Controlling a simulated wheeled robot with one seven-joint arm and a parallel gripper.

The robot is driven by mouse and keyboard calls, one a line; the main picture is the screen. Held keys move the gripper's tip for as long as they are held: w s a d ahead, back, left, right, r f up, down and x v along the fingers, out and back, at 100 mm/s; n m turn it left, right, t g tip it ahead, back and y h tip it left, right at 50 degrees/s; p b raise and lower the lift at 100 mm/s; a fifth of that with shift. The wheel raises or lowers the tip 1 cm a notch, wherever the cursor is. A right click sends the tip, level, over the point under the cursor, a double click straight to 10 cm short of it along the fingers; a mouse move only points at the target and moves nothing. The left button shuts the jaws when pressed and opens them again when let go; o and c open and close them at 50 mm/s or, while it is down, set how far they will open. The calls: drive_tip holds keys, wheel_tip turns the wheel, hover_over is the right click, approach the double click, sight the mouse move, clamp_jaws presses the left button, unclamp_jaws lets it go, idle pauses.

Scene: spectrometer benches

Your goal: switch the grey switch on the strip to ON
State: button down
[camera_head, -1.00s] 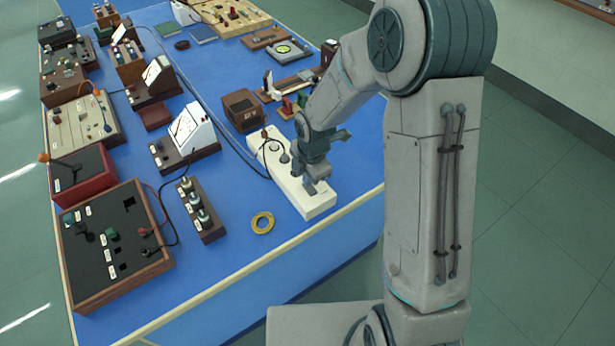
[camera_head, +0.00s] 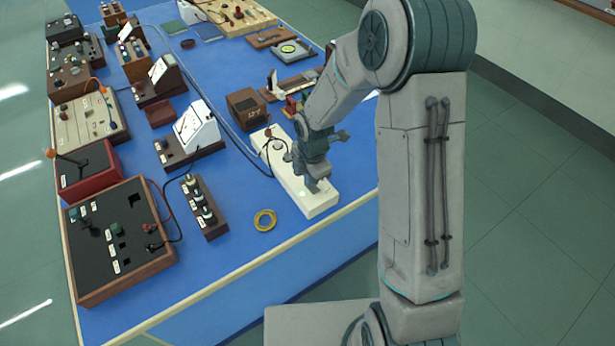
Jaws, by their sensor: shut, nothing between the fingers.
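The white power strip (camera_head: 322,205) lies on the blue bench near its right front edge. A black cord runs to its far end, where a round socket (camera_head: 279,147) shows. My gripper (camera_head: 318,187) is shut and empty, pointing down at the near half of the strip. Its fingertips are at or just above the strip's top; I cannot tell whether they touch. The grey switch is not clearly visible; my gripper covers that part of the strip.
A yellow tape ring (camera_head: 265,220) lies left of the strip. A dark block with several knobs (camera_head: 204,206) and a large black-topped wooden box (camera_head: 118,240) stand further left. A brown box (camera_head: 247,108) stands behind the strip. The bench front between ring and edge is clear.

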drive_tip(key=shift+s+d, duration=0.55)
drive_tip(key=shift+s, duration=0.15)
drive_tip(key=shift+r, duration=0.1)
drive_tip(key=shift+a+r+p, duration=0.1)
drive_tip(key=shift+r+p, duration=0.3)
drive_tip(key=shift+p, duration=0.05)
wheel_tip(320, 180, up, 13)
drive_tip(key=s+d+p, duration=0.1)
drive_tip(key=p, duration=0.1)
drive_tip(key=shift+s, duration=0.35)
